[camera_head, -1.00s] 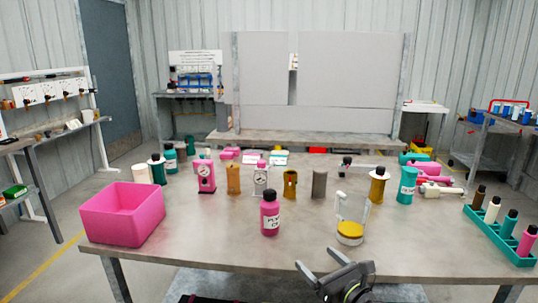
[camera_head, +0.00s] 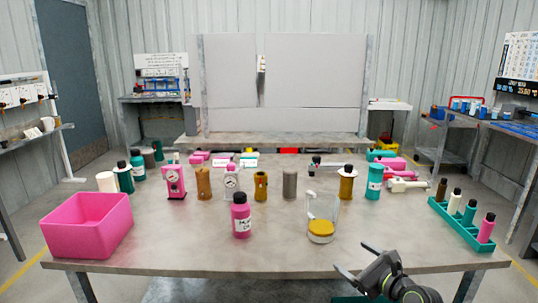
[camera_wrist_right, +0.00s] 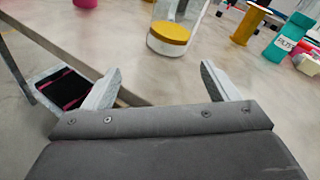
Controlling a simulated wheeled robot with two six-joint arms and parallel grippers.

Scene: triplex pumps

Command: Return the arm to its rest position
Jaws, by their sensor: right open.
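My right gripper (camera_head: 358,268) is at the front edge of the table, right of centre, in the head view. Its two fingers are spread apart with nothing between them. In the right wrist view the right gripper (camera_wrist_right: 165,88) also shows open and empty. My left gripper is in neither view.
The table (camera_head: 180,240) holds a pink bin (camera_head: 88,225) at left, a pink bottle (camera_head: 241,217) near the middle and a teal rack (camera_head: 453,219) with several bottles at right. Several bottles, cylinders and gauges stand in a row farther back. The front strip of the table is mostly clear.

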